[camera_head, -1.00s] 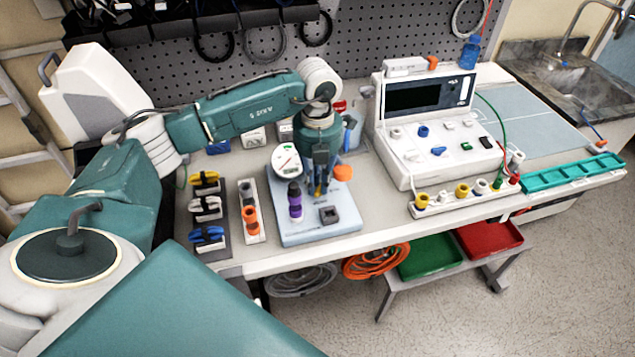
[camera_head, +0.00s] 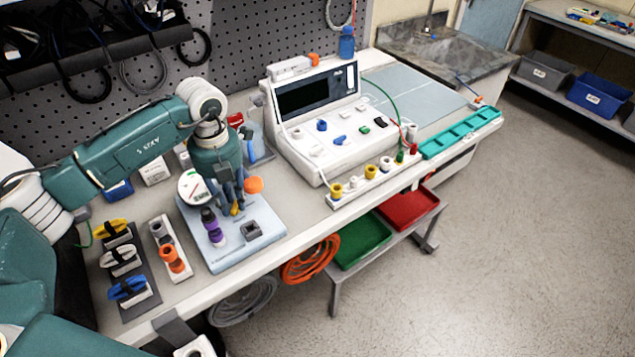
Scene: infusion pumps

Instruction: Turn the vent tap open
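My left gripper (camera_head: 234,198) points down over a pale blue board (camera_head: 262,238) on the bench. Its dark fingers are close around or just above a small yellow part (camera_head: 235,209), which may be the vent tap. The fingers hide most of that part, so I cannot tell if they touch it or how it is turned. A round dial gauge (camera_head: 191,187) stands left of the fingers and an orange knob (camera_head: 254,185) right of them. A purple fitting with a dark top (camera_head: 213,228) and a dark square socket (camera_head: 250,231) are in front. My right gripper is not in view.
A white console (camera_head: 315,125) with a dark screen stands right of the board, with a strip of coloured jacks (camera_head: 366,182) before it. A teal tray (camera_head: 460,135) lies further right. Clip racks (camera_head: 125,270) and an orange-ringed holder (camera_head: 172,258) stand left, near the bench edge.

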